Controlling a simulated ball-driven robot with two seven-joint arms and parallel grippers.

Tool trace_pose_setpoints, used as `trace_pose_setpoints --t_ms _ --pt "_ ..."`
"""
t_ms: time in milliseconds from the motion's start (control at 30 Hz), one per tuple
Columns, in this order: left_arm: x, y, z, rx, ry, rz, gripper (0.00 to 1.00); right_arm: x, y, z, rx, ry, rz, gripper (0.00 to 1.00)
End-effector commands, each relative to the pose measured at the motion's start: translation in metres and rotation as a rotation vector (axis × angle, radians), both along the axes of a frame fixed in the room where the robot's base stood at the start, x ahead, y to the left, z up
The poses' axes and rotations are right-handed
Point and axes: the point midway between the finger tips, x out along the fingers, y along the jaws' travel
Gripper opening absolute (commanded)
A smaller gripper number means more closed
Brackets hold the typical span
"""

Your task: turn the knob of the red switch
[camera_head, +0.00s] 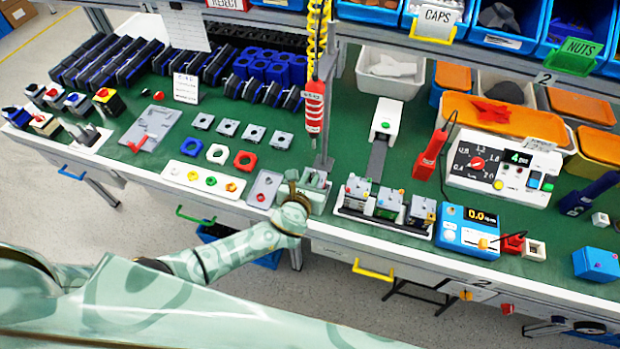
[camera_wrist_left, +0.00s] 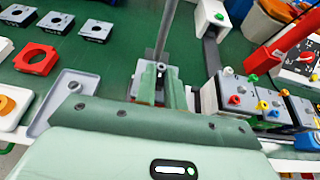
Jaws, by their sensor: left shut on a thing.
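My left gripper (camera_head: 299,189) is over the pale grey fixture (camera_head: 316,180) at the bench's front edge, beside a vertical post. In the left wrist view the green fingers (camera_wrist_left: 161,86) are shut on a small dark part in the fixture (camera_wrist_left: 141,74). It looks like a knob, but its colour and body are mostly hidden by the fingers. I cannot make out a red switch body there. My right gripper is not in view.
A holder (camera_head: 388,219) with several small grey units stands right of the fixture. A grey tray (camera_head: 265,189) lies on its left. A red hanging tool (camera_head: 314,107) is above and behind. A blue meter (camera_head: 467,230) stands further right.

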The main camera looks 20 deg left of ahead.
Motion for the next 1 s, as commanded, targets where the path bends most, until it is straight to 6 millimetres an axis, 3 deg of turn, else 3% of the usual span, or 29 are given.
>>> trace_pose_setpoints --t_ms 167,200,267,633,767,1000 --pt "0.001 0.0 0.002 -0.001 -0.004 0.0 0.0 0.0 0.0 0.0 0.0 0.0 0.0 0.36" --pt "0.001 0.0 0.002 -0.001 -0.004 0.0 0.19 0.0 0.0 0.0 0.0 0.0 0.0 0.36" --pt "0.001 0.0 0.002 0.0 -0.004 0.0 0.33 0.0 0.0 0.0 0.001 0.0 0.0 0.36" --pt "-0.006 0.001 0.003 0.001 0.0 -0.001 0.33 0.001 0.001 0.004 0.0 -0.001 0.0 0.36" --pt "-0.027 0.001 0.014 -0.001 0.0 -0.002 0.33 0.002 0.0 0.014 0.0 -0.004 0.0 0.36" --pt "-0.088 0.002 0.039 -0.002 0.001 -0.001 0.33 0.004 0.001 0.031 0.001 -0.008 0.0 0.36"
